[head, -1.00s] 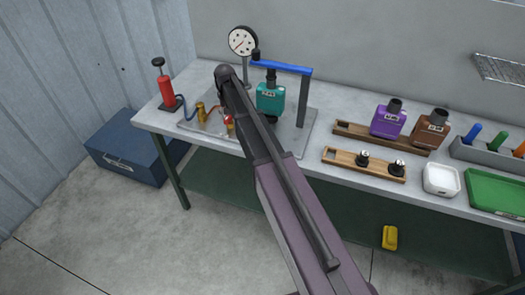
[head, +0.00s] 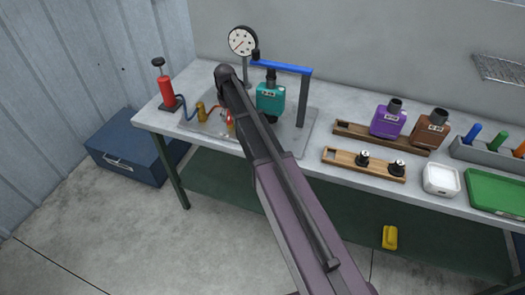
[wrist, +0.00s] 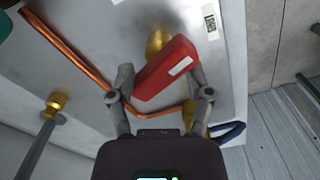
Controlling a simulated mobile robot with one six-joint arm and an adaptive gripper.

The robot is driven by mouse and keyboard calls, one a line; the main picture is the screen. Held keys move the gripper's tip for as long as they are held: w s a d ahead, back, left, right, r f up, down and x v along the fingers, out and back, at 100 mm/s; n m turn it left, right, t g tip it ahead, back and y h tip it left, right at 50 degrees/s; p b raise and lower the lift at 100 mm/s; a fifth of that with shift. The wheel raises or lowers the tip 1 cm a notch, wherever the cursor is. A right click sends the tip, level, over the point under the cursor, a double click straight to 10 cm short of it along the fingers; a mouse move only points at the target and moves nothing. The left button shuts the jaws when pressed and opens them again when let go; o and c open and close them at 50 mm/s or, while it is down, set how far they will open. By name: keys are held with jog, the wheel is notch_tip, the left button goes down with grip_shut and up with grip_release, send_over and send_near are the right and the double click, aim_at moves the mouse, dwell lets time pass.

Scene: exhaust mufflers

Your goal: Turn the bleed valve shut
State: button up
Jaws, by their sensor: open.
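The bleed valve's red handle (wrist: 168,70) carries a small white label and lies slanted in the wrist view, on a brass body (wrist: 156,40). My gripper (wrist: 162,93) is open, with one finger on each side of the red handle. The left finger is close to the handle's lower left end; I cannot tell whether either finger touches it. In the head view a small red part of the valve (head: 230,118) shows beside my arm, which hides my gripper's fingers there.
A copper pipe (wrist: 78,75) runs beside the valve on the metal plate. A teal canister (head: 270,98) under a blue bar (head: 282,68), a gauge (head: 242,40) and a red pump (head: 166,88) stand nearby. Wooden racks (head: 362,163) are to the right.

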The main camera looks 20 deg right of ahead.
jog(key=n, duration=0.4)
jog(key=shift+n, duration=0.3)
notch_tip(320, 180, up, 14)
jog(key=p, duration=1.4)
jog(key=s+d+f+m+b, duration=0.2)
jog(key=s+m, duration=0.1)
jog(key=s, duration=0.6)
jog(key=s+d+f+m+b, duration=0.1)
jog(key=s+m, duration=0.3)
jog(key=s, duration=0.6)
jog(key=s+d+f+m+b, duration=0.2)
jog(key=s+f+m+b, duration=0.1)
jog(key=s, duration=0.7)
jog(key=shift+d+f+m, duration=0.25)
jog(key=shift+d+m, duration=0.05)
jog(key=shift+w, duration=0.15)
notch_tip(320, 180, up, 6)
jog(key=n+p, duration=0.2)
jog(key=p, duration=0.4)
send_over(229, 115)
jog(key=shift+r, duration=0.1)
jog(key=shift+f+b, duration=0.2)
jog(key=shift+b, duration=0.15)
notch_tip(229, 115, down, 13)
jog(key=b, duration=1.3)
jog(key=shift+f, duration=0.2)
